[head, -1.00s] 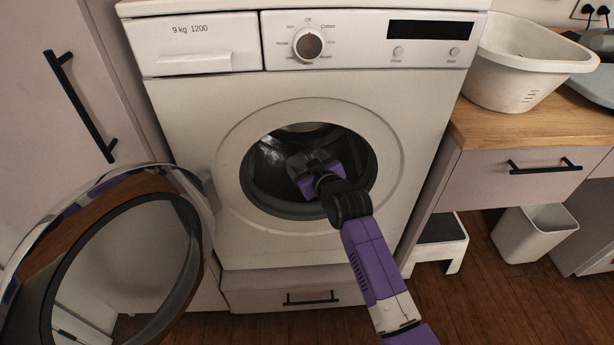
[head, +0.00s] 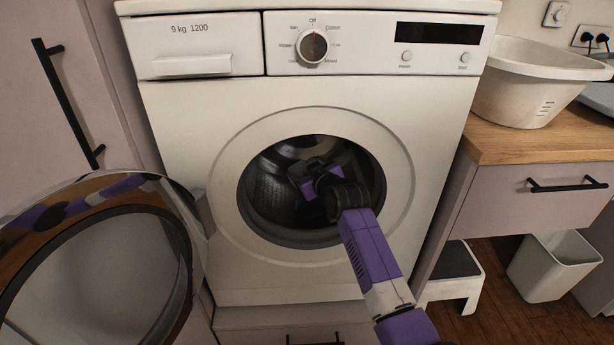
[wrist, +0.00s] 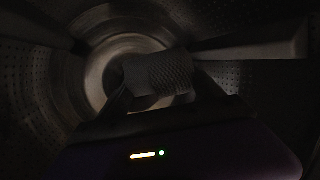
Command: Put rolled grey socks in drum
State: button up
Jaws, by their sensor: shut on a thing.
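The washing machine's drum (head: 272,188) is open at the front, and my gripper (head: 312,170) reaches in through its round opening. In the wrist view my gripper (wrist: 160,90) is shut on the rolled grey socks (wrist: 158,74), a small dark grey ribbed roll held between the fingers. The perforated drum wall (wrist: 245,85) surrounds them, and the roll appears off the drum's surface. The wrist view is dark.
The round door (head: 95,260) stands swung open to the left. A white basin (head: 530,85) sits on the wooden counter to the right. A step stool (head: 455,275) and a white bin (head: 555,265) stand on the floor below.

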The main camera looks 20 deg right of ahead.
jog(key=o, duration=1.4)
